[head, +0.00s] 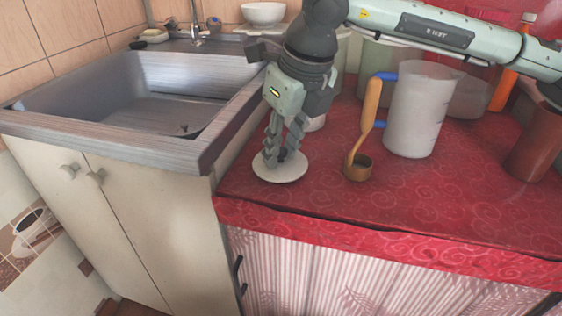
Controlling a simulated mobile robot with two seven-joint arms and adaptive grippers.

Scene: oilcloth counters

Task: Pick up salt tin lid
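The salt tin lid, a pale round disc (266,173), lies flat on or just above the red counter near its left edge. A small dark knob shows at its middle. My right gripper (283,157) points down over the lid, its fingertips on either side of the knob. The fingers partly hide the knob, so I cannot tell whether they press on it. The tin itself is not clearly seen; a small white vessel (316,123) stands partly hidden behind the gripper. My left gripper is not in view.
A copper ladle cup (357,171) with a wooden handle and a frosted jug (419,115) with a blue handle stand right of the lid. A brown canister (536,148) is farther right. The sink (150,85) lies left. The front counter is clear.

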